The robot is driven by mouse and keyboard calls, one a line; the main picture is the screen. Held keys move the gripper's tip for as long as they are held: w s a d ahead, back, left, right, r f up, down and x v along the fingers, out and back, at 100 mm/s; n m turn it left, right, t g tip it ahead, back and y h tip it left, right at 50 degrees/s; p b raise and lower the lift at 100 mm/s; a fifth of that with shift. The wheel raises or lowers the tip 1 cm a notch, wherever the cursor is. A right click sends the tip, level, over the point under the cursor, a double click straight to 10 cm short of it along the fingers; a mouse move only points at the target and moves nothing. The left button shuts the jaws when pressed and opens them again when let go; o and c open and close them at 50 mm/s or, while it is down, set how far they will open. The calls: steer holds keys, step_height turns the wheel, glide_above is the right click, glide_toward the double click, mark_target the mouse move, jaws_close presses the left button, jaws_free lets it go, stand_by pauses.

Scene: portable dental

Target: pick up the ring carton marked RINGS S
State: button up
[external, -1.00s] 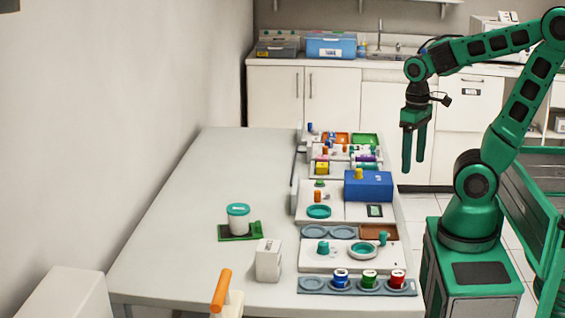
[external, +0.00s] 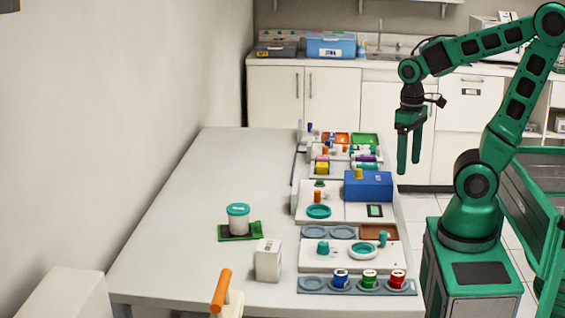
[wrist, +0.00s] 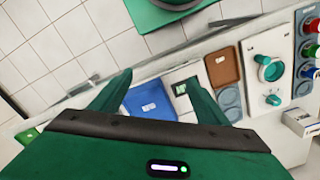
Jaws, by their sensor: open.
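A small white carton (external: 268,260) stands upright near the front edge of the white table. It also shows at the right edge of the wrist view (wrist: 302,122). Its marking is too small to read, so I cannot tell whether it is the one marked RINGS S. My gripper (external: 409,166) is open and empty, pointing down, beyond the table's right side and well away from the white carton. In the wrist view its two fingers (wrist: 158,80) are spread, with the blue box behind them.
A blue box (external: 369,186) sits at the table's right edge. Blue, green and red cups stand in a grey holder (external: 312,284). A teal-lidded jar (external: 238,217) stands on a green mat. An orange handle (external: 220,291) rises at the front. The table's left half is clear.

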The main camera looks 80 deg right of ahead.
stand_by(0.4)
steer(key=shift+c, duration=1)
